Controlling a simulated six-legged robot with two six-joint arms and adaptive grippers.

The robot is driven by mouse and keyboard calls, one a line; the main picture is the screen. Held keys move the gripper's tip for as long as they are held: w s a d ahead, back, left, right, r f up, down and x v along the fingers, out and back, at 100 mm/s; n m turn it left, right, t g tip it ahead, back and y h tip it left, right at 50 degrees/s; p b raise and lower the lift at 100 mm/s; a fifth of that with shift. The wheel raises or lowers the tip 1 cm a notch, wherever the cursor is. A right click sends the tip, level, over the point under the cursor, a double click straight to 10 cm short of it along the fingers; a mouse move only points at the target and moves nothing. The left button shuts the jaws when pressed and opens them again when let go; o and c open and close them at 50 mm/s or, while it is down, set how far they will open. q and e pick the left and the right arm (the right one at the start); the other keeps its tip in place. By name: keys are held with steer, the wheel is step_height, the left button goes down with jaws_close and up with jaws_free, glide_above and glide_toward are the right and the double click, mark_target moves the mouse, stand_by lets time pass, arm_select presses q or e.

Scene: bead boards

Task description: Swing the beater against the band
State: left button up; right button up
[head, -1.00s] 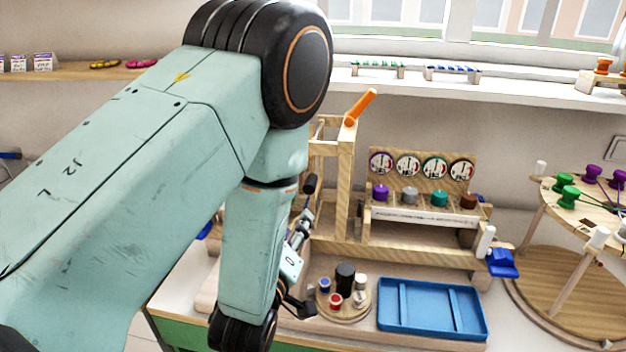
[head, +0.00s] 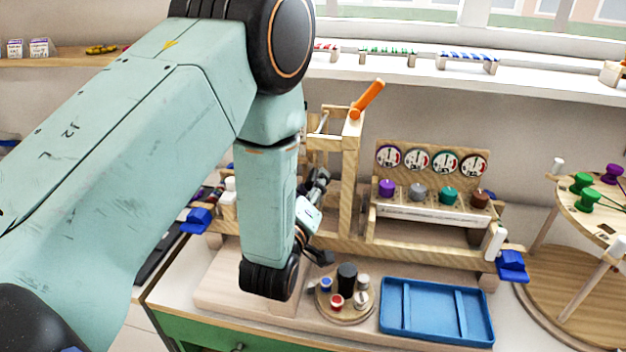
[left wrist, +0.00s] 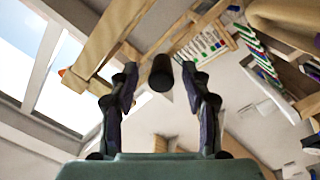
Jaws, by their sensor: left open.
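A wooden frame (head: 349,190) stands upright at the back of the bench, with an orange handle (head: 367,99) tilted at its top. My left gripper (head: 317,188) is beside the frame's left post, fingers pointing up, partly hidden by my arm. In the left wrist view the gripper (left wrist: 160,85) is open. A black cylinder (left wrist: 161,73), which looks like the beater head, shows between the two fingertips, with gaps at both sides; I cannot tell its depth. I cannot make out the band. My right gripper is not in view.
A round tray (head: 346,312) with small pegs and a blue tray (head: 437,309) lie in front. A panel of dials (head: 430,160) with colored knobs stands right of the frame. A round wooden stand (head: 590,217) is at far right. Blue clamps (head: 512,266) stick out.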

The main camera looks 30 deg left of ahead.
arm_select(q)
steer(key=shift+w+a+f, duration=0.1)
steer(key=shift+w+a, duration=0.05)
steer(key=shift+w, duration=0.65)
steer(key=shift+s+a+r, duration=0.15)
steer(key=shift+s+r, duration=0.05)
steer(key=shift+s, duration=0.1)
steer(key=shift+w+f, duration=0.15)
steer(key=shift+w, duration=0.25)
steer(key=c, duration=0.5)
steer(key=shift+s, duration=0.15)
jaws_close()
